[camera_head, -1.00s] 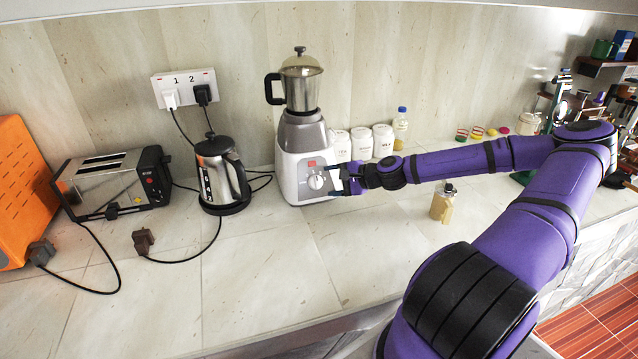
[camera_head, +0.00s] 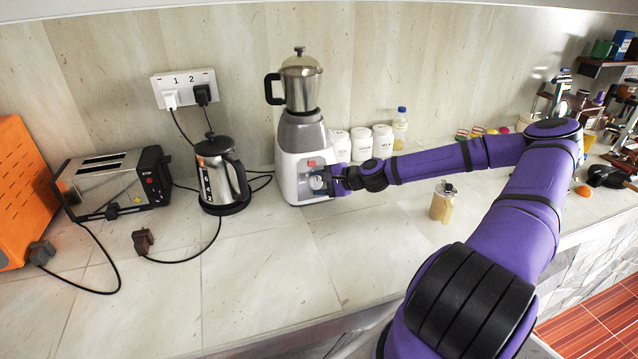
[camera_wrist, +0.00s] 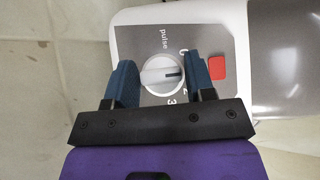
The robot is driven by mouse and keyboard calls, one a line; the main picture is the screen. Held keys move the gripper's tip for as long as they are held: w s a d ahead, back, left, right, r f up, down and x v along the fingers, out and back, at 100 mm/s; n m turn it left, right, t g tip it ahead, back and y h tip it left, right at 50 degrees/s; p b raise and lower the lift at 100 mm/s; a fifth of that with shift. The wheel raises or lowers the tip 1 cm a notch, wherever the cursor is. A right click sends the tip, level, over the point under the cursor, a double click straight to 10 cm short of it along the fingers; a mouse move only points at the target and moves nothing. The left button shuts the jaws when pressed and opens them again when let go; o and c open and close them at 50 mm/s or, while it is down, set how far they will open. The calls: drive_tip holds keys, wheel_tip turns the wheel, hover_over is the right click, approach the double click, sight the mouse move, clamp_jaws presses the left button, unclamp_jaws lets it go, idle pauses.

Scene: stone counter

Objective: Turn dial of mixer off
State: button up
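The mixer (camera_head: 303,133) is white and grey with a metal jar on top, and stands against the back wall. Its round white dial (camera_wrist: 162,74) shows in the wrist view on a grey panel marked pulse, 0, 2 and 3. The dial's dark pointer line points to the right in that view, between the 0 and the 2. My gripper (camera_wrist: 162,80) is open, with one blue finger on each side of the dial. I cannot tell whether the fingers touch it. In the head view the dial (camera_head: 316,183) is partly hidden by my gripper (camera_head: 330,182).
A red switch (camera_wrist: 217,68) is just right of the right finger. A kettle (camera_head: 220,178) and a toaster (camera_head: 112,183) stand left of the mixer. White jars (camera_head: 361,143) stand behind my forearm, and a small bottle (camera_head: 442,203) in front.

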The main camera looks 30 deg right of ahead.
drive_tip(key=shift+n, duration=0.3)
drive_tip(key=shift+r+n+g, duration=0.1)
drive_tip(key=shift+n+g, duration=0.9)
drive_tip(key=n+g+h, duration=0.2)
drive_tip(key=n, duration=0.1)
drive_tip(key=shift+n+g, duration=0.3)
drive_tip(key=shift+g, duration=0.1)
drive_tip(key=o, duration=0.8)
drive_tip(key=v, duration=1)
drive_tip(key=shift+r, duration=0.4)
